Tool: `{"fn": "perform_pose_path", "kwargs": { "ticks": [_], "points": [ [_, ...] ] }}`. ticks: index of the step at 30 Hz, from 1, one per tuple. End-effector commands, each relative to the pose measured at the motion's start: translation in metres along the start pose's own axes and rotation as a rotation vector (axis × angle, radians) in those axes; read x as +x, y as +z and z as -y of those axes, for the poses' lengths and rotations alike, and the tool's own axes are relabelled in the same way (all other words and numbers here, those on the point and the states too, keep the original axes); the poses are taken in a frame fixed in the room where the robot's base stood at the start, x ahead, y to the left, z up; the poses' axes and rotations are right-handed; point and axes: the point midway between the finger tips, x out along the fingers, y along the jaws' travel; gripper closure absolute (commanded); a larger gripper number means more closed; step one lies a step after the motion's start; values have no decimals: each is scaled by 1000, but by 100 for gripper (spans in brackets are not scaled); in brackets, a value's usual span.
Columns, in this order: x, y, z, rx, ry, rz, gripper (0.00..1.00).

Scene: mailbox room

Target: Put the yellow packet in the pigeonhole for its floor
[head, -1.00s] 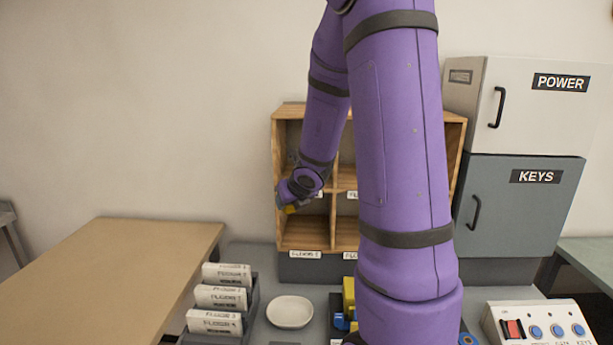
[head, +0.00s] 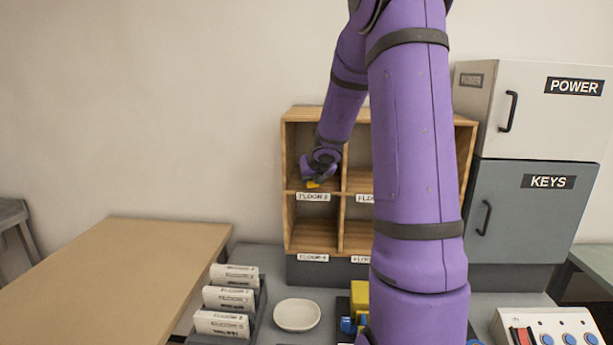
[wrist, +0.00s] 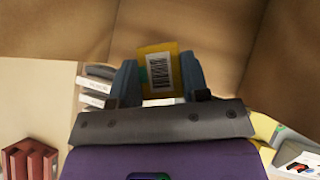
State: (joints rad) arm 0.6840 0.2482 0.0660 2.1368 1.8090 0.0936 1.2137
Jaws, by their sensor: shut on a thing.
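The yellow packet (wrist: 157,72), with a white barcode label, is held between the two fingers of my gripper (wrist: 158,85) in the wrist view. In the head view a small yellow bit of the packet (head: 313,184) shows under my gripper (head: 316,178). Both are at the upper left pigeonhole of the wooden rack (head: 287,215), just above the label on its lower edge (head: 313,197), which seems to read FLOOR 3. The wrist view shows brown wooden panels around the packet. Whether the packet touches the shelf I cannot tell. My arm hides much of the rack's right side.
Grey POWER (head: 545,110) and KEYS (head: 530,215) cabinets stand right of the rack. In front are a rack of white floor cards (head: 227,298), a white dish (head: 297,315), yellow and blue items (head: 359,300) and a button panel (head: 550,325). The tan table (head: 110,265) is bare.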

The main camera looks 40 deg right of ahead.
Motion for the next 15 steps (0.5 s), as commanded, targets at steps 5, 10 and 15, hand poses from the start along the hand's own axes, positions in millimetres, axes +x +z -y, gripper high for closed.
{"fn": "perform_pose_path", "kwargs": {
  "ticks": [5, 10, 15],
  "points": [
    [10, 8, 1, -1, -1, -8, 86],
    [16, 14, 0, 0, 0, -5, 86],
    [17, 16, 0, -1, 1, -2, 86]
  ]
}}
